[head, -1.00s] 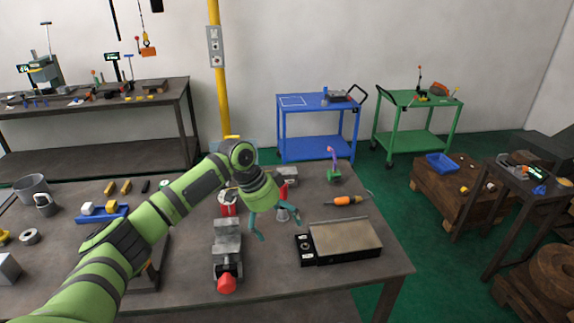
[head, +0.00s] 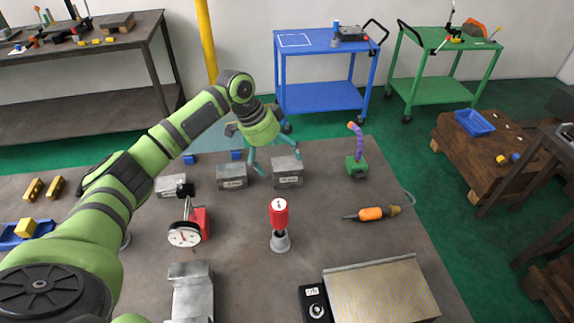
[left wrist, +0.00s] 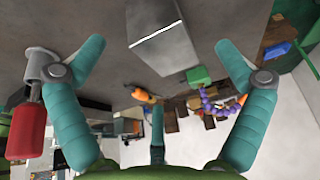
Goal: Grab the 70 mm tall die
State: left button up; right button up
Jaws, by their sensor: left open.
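Three grey metal blocks stand at the back of the workbench: a left one (head: 171,186), a middle one (head: 232,176) and a right one (head: 288,172). The middle and right ones carry small labels that I cannot read, so I cannot tell which is the 70 mm die. In the left wrist view, a grey block (left wrist: 160,38) lies ahead between the spread fingers (left wrist: 160,52), apparently untouched. My right gripper is not in view.
A red-topped metal stand (head: 279,222) and a dial gauge (head: 185,235) stand in front of the blocks. A green base with a purple arm (head: 357,162) is to the right, beyond an orange tool (head: 372,213). A grey vise (head: 192,292) is near the front.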

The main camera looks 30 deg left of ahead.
aim_at(284, 166)
pick_arm(q)
jog(key=shift+f, duration=0.45)
jog(key=shift+s+d+r, duration=0.15)
jog(key=shift+s+d, duration=0.05)
jog(key=shift+d, duration=0.05)
jog(key=shift+p+x, duration=0.7)
jog(key=shift+x, duration=0.4)
jog(key=p+x, duration=0.1)
jog(key=x, duration=0.3)
jog(key=shift+w, duration=0.1)
jog(key=c, duration=1.6)
jog(key=shift+c, duration=0.5)
jog(key=shift+w, duration=0.15)
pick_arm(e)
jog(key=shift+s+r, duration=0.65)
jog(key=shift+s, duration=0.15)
